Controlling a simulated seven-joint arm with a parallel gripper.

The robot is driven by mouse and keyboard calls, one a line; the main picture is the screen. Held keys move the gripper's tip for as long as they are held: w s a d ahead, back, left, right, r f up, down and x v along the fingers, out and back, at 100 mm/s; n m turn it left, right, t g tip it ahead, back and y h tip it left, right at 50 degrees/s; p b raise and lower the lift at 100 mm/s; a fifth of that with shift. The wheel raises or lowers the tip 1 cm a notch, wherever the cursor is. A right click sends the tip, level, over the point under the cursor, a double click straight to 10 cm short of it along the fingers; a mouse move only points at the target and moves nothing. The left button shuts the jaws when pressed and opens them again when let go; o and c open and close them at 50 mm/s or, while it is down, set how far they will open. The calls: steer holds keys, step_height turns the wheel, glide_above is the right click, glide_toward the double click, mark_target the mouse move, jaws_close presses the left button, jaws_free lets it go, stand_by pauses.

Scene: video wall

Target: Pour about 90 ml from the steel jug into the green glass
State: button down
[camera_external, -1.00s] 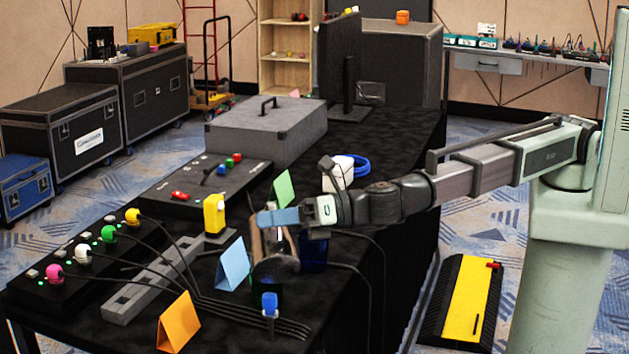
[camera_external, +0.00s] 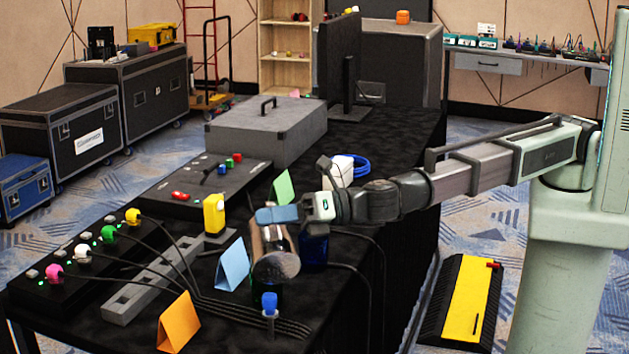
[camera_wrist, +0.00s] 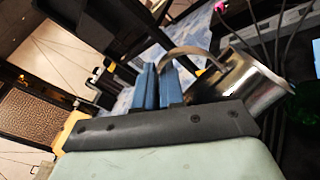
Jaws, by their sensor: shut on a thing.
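My gripper (camera_external: 278,215) is shut on the handle of the steel jug (camera_external: 275,245) above the black table. The jug is strongly tilted, and a round end of it faces the external camera. In the wrist view, the blue fingers (camera_wrist: 157,87) are closed at the curved handle and the shiny jug body (camera_wrist: 245,85) leans to the right. The green glass (camera_external: 262,298) is dark and mostly hidden below the jug. A dark green shape at the wrist view's right edge (camera_wrist: 303,103) looks like this glass. I cannot see any liquid stream.
A dark blue glass (camera_external: 314,250) stands just right of the jug. A blue-capped item (camera_external: 269,303) stands in front. Blue (camera_external: 232,265), orange (camera_external: 178,322) and green (camera_external: 284,187) cards stand nearby. Cables cross the table's left and front.

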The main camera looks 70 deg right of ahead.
mark_target(277, 253)
steer(key=shift+w+d+m, duration=0.25)
steer(key=shift+d+m, duration=0.05)
steer(key=shift+d, duration=0.1)
stand_by(0.7)
steer(key=shift+s+a, duration=0.1)
steer(key=shift+a, duration=0.05)
steer(key=shift+d+m, duration=0.25)
steer(key=shift+m, duration=0.15)
stand_by(0.4)
steer(key=shift+f+m, duration=0.3)
stand_by(0.4)
steer(key=shift+a+r, duration=0.2)
steer(key=shift+r, duration=0.05)
steer(key=s+a+n, duration=0.1)
steer(key=a+n, duration=0.1)
steer(key=a, duration=0.1)
steer(key=shift+s+r, duration=0.1)
steer(key=shift+s, duration=0.3)
steer(key=shift+n, duration=0.4)
steer(key=shift+s+a+n, duration=0.4)
steer(key=shift+a+n, duration=0.1)
steer(key=shift+n, duration=0.7)
